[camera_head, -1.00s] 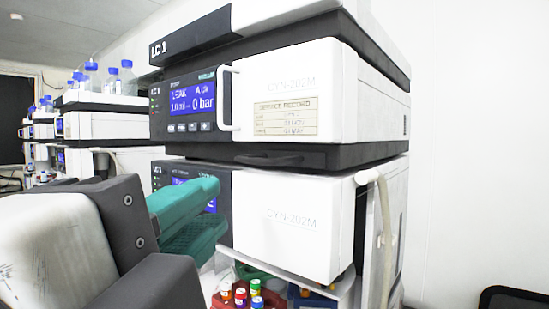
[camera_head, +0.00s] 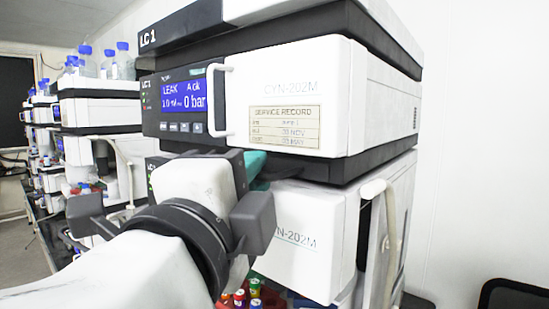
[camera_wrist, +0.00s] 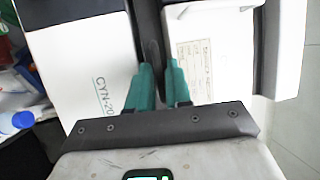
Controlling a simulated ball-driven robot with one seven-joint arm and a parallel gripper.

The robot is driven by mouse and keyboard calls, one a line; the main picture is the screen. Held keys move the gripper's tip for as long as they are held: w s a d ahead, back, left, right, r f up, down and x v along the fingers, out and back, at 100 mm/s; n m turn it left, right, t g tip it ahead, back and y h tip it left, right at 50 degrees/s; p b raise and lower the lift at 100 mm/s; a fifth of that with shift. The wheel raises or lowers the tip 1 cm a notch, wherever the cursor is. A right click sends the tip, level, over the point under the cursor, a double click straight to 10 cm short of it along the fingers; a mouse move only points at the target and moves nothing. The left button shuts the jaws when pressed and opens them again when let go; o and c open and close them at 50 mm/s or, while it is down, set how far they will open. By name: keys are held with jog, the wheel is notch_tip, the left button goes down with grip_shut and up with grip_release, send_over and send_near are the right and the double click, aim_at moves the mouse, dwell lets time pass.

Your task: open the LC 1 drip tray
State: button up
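In the wrist view, the tray's dark strip (camera_wrist: 150,32) runs up from between my fingers. My gripper (camera_wrist: 159,64) has teal fingers apart with a narrow gap and nothing seen between them. In the head view, one teal finger of my gripper (camera_head: 256,162) shows at the left end of the tray lip; my wrist hides the rest. Contact with the lip cannot be told.
The upper unit (camera_head: 290,80) has a white vertical handle (camera_head: 224,100) and a blue LEAK display (camera_head: 185,96). A pale tube (camera_head: 388,235) hangs at the right of the lower unit (camera_head: 310,235). Colour-capped vials (camera_head: 240,298) stand below. Bottles (camera_head: 110,62) top the instruments behind.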

jog(key=shift+w, duration=0.35)
jog(key=shift+d, duration=0.1)
jog(key=shift+c, duration=0.3)
grip_shut()
